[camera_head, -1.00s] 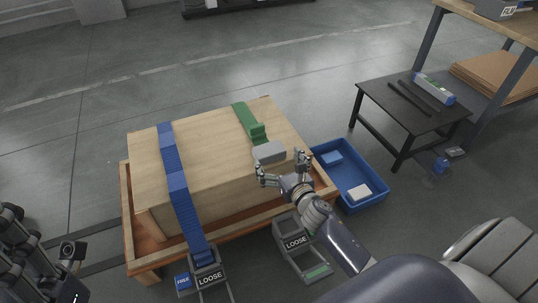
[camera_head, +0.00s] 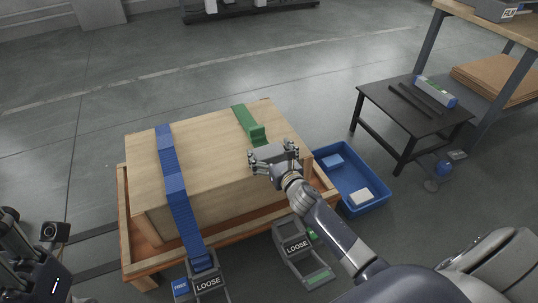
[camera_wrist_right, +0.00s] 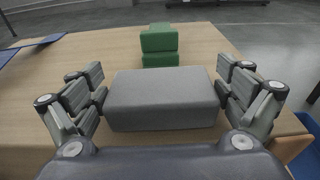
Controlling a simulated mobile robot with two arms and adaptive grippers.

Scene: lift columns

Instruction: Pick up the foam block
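The foam block (camera_wrist_right: 163,97) is a grey rectangular block on top of the wooden crate, near its right edge. In the head view the block (camera_head: 268,152) is partly hidden by my right gripper (camera_head: 274,158). In the right wrist view my right gripper (camera_wrist_right: 164,92) is open, with one finger on each side of the block. Small gaps show between the fingers and the block's ends. My left gripper (camera_head: 45,245) is partly in view at the lower left edge of the head view, and its fingers cannot be made out clearly.
The wooden crate (camera_head: 200,143) carries a blue strap (camera_head: 173,180) and a green strap (camera_head: 244,119), whose green block lies just beyond the foam block. A blue bin (camera_head: 374,205) holding blocks stands right of the crate. A black table (camera_head: 405,121) stands farther right.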

